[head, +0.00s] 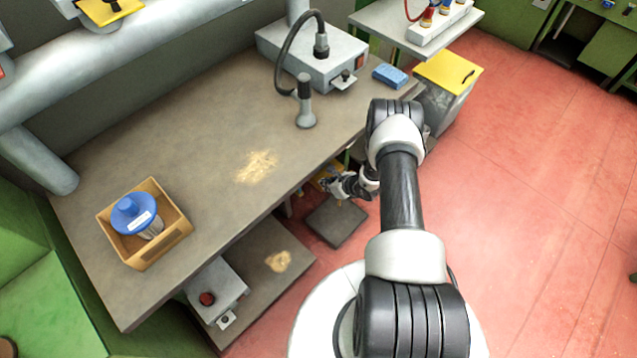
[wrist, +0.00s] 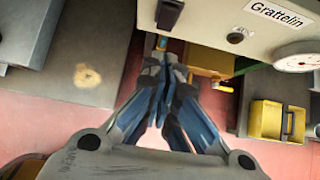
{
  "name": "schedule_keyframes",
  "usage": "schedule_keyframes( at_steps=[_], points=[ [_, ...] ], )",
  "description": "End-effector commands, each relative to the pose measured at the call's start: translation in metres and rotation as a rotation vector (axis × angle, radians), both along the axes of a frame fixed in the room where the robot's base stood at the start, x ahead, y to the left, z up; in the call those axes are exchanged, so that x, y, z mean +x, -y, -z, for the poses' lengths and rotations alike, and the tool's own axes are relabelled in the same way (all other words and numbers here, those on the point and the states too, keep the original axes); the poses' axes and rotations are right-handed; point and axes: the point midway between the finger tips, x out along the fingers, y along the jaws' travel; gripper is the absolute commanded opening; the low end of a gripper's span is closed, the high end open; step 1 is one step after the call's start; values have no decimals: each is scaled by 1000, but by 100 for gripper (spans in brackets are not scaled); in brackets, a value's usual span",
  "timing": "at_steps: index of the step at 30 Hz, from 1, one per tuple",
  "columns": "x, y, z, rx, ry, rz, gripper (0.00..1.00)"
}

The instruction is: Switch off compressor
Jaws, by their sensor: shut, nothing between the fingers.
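A black fitting (wrist: 168,13) sits at the panel's left end, just beyond my fingertips. My gripper (wrist: 172,60) is shut and empty, its tips at the panel's lower left; I cannot tell whether they touch it. In the head view my gripper (head: 328,182) is beside the table's front edge, where the panel is hidden.
The workbench (head: 190,130) holds a wooden box (head: 170,245) with a blue-lidded jar, a grey machine (head: 318,60) and a blue block (head: 390,76). A grey box with a red button (head: 215,287) stands on the lower shelf. A yellow bin (wrist: 265,120) is below the panel. Red floor is open rightward.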

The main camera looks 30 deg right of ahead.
Motion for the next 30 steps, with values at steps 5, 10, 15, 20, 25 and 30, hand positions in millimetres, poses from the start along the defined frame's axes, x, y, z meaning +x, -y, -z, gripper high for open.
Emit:
schedule_keyframes(
  at_steps=[5,10,15,20,25,30],
  points=[
    [-18,6,-22,1,-3,2,0],
    [-24,8,-28,0,-1,0,0],
    [-25,8,-28,0,-1,-1,0],
    [-25,8,-27,0,-2,-1,0],
    [-25,8,-27,0,-2,-1,0],
    [-25,8,-27,1,-2,0,0]
  ],
)
